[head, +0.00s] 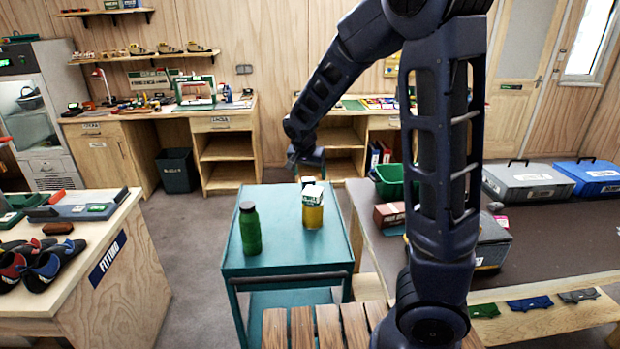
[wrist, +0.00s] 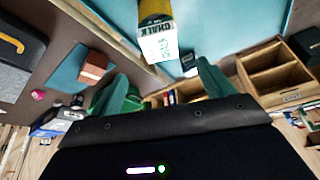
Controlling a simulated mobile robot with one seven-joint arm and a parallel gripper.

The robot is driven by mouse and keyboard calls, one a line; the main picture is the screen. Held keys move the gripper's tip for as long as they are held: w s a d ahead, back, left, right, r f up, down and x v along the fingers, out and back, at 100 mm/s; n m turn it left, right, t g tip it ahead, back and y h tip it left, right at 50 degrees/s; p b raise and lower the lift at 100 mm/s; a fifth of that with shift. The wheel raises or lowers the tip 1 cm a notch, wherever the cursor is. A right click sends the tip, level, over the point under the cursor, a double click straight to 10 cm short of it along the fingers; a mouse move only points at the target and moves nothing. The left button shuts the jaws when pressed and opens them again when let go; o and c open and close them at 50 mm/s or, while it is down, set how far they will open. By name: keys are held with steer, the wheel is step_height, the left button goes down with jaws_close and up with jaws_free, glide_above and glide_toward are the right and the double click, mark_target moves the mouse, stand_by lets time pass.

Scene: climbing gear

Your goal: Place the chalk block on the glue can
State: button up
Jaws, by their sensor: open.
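The yellow glue can (head: 313,217) stands upright on the teal cart (head: 270,262), right of a green bottle (head: 250,228). The white chalk block (head: 313,194), with a dark green label, sits on top of the can. In the wrist view the block (wrist: 158,43) shows its CHALK lettering, with the yellow can (wrist: 152,8) just behind it. My gripper (head: 306,168) is directly above the block in the head view. Its fingers (wrist: 165,80) are spread apart in the wrist view, and the block is beyond their tips, apart from them.
The green bottle stands close left of the can. A bench to the right carries a green tub (head: 390,182), a reddish box (head: 389,215) and grey and blue cases (head: 530,181). A counter with shoes (head: 45,262) is at left. The cart top's front is clear.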

steer(key=shift+s+r, duration=0.15)
steer(key=shift+r, duration=0.2)
steer(key=s+d+r+n+y, duration=0.1)
steer(key=s+d+r, duration=0.35)
steer(key=d, duration=0.35)
steer(key=s+d+r+n+y, duration=0.1)
steer(key=s+d+r, duration=0.3)
steer(key=s+d, duration=0.25)
steer(key=s+d+r+n, duration=0.1)
steer(key=s+d+r, duration=0.1)
steer(key=s, duration=0.5)
steer(key=s+d+r+n, duration=0.1)
steer(key=s+d+r, duration=0.1)
steer(key=s, duration=0.6)
steer(key=shift+d+n+t, duration=0.3)
steer(key=shift+d, duration=0.6)
